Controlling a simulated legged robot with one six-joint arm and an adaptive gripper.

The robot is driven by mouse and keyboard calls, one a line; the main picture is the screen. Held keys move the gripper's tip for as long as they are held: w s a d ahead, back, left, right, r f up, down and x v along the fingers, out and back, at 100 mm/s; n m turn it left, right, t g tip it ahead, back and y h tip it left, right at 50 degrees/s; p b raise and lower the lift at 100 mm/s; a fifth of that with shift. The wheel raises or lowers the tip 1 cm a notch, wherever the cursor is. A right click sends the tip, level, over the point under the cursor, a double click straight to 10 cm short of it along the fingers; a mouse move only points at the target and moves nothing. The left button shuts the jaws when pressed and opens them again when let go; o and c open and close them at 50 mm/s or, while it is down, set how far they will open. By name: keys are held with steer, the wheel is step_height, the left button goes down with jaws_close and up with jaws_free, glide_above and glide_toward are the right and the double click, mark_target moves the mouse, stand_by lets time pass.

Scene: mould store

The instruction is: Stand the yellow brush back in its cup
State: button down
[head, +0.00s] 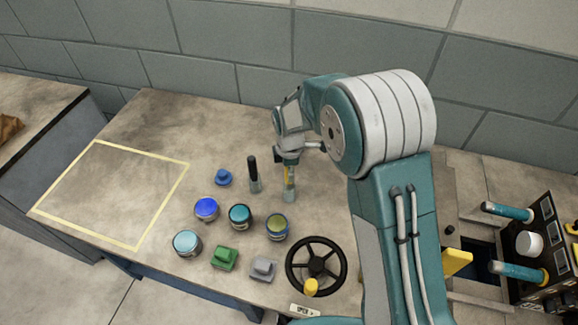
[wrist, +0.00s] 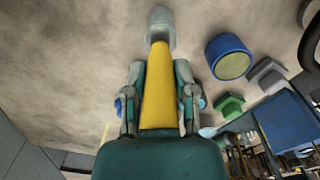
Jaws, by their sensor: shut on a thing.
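The yellow brush (head: 289,174) is upright in the head view, below my gripper (head: 288,157). In the wrist view my gripper (wrist: 158,100) is shut on the yellow brush (wrist: 159,85), with one finger on each side. A pale grey cup (head: 289,196) stands on the table right under the brush. The cup (wrist: 161,22) also shows at the far end of the brush in the wrist view. The brush's lower end meets the cup's outline; I cannot tell how deep it sits inside.
A black-handled piece (head: 253,168) stands just left. Several paint pots, including an olive-topped one (head: 276,227), a green block (head: 225,257), a grey block (head: 263,268) and a black handwheel (head: 317,265) are nearer the front. The yellow-outlined area (head: 112,195) is clear.

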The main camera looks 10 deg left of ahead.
steer(key=shift+f, duration=0.3)
steer(key=shift+c, duration=1.8)
jaws_free()
step_height(320, 180, up, 11)
steer(key=shift+f, duration=0.1)
steer(key=shift+r, duration=0.55)
